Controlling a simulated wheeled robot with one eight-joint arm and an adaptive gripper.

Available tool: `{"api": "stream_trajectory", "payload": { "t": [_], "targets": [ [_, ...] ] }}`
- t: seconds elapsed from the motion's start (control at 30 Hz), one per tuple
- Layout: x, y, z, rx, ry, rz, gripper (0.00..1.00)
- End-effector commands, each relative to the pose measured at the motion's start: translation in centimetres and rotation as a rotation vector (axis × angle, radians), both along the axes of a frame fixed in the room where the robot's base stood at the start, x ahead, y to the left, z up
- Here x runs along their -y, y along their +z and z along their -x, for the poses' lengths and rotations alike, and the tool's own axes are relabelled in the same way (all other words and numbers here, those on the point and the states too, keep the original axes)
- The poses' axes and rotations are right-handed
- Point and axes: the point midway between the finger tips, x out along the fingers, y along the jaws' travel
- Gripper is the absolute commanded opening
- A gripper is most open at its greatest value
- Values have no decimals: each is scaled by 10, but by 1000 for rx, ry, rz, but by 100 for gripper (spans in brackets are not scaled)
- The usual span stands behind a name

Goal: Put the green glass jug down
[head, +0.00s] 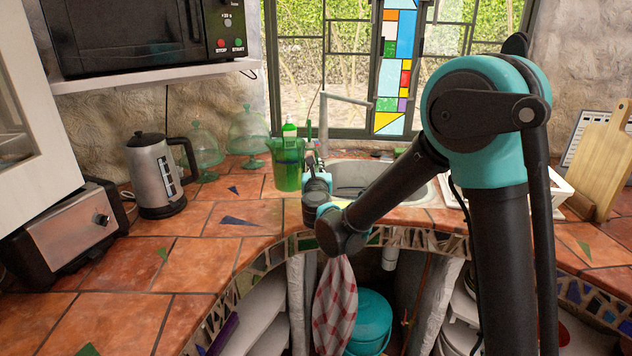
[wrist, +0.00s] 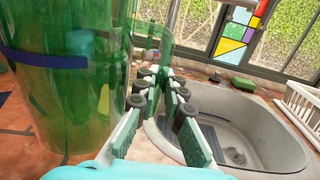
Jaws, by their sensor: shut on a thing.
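The green glass jug (head: 288,168) is upright at the back of the tiled counter, left of the sink. It fills the left of the wrist view (wrist: 70,90), with its handle on the right side. My gripper (wrist: 162,78) is shut on the jug's handle, the jug's body to its left. In the head view my gripper (head: 311,158) is at the jug's right side, partly hidden by my wrist. I cannot tell whether the jug's base touches the tiles.
The sink (head: 365,178) lies right of the jug. A kettle (head: 156,177) and green glass stands (head: 247,132) are to its left. A green bottle (head: 289,130) shows behind the jug. The counter's front left is mostly clear.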

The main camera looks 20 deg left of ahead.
Motion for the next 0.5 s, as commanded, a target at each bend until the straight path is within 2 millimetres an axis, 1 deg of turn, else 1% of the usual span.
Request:
{"api": "stream_trajectory", "payload": {
  "t": [0.03,0.1,0.33,0.5],
  "targets": [
    [0,-7,0,0,0,0,0],
    [0,-14,0,0,0,0,0],
    [0,-27,0,0,0,0,0],
    [0,-49,0,0,0,0,0]
  ]
}}
